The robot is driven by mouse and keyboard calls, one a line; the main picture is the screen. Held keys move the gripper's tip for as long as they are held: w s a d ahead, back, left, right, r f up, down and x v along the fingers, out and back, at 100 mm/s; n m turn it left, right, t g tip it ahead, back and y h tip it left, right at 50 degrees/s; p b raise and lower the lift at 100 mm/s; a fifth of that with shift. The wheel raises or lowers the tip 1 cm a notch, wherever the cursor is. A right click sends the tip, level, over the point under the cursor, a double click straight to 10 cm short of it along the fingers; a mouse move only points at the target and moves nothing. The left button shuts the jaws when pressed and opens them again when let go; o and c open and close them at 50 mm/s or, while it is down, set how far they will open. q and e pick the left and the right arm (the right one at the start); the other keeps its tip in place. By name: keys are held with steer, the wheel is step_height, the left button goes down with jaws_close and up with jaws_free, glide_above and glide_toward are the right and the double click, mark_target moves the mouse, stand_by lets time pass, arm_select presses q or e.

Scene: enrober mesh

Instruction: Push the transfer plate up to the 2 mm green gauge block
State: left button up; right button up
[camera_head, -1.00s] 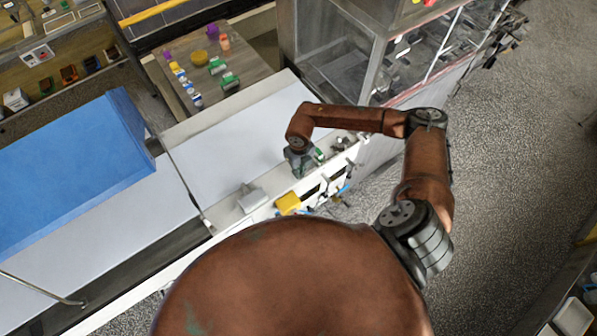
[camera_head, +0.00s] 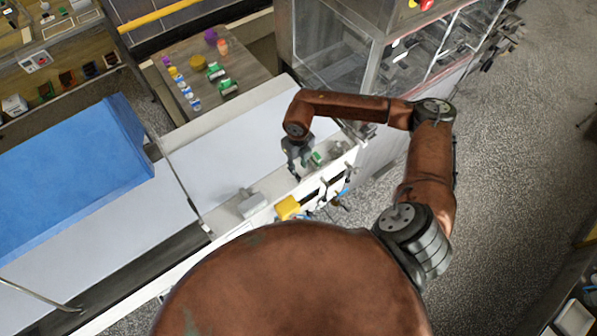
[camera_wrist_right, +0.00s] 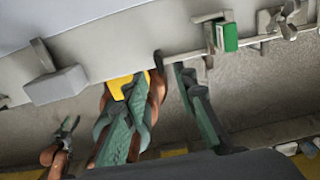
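A small green block (camera_head: 317,158), likely the gauge block, sits on the pale rail at the machine's edge. It also shows in the right wrist view (camera_wrist_right: 228,37), upright against a grey bracket. My right gripper (camera_head: 298,172) is left of it in the head view, low over the rail and apart from it. The transfer plate is not clearly distinct; a long pale plate (camera_wrist_right: 105,45) ends at the rail there. My left gripper is not seen.
A glass-sided machine (camera_head: 335,50) stands behind. A brown table (camera_head: 240,60) holds several small coloured items. Patterned floor lies at right.

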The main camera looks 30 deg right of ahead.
steer(key=shift+r, duration=2.2)
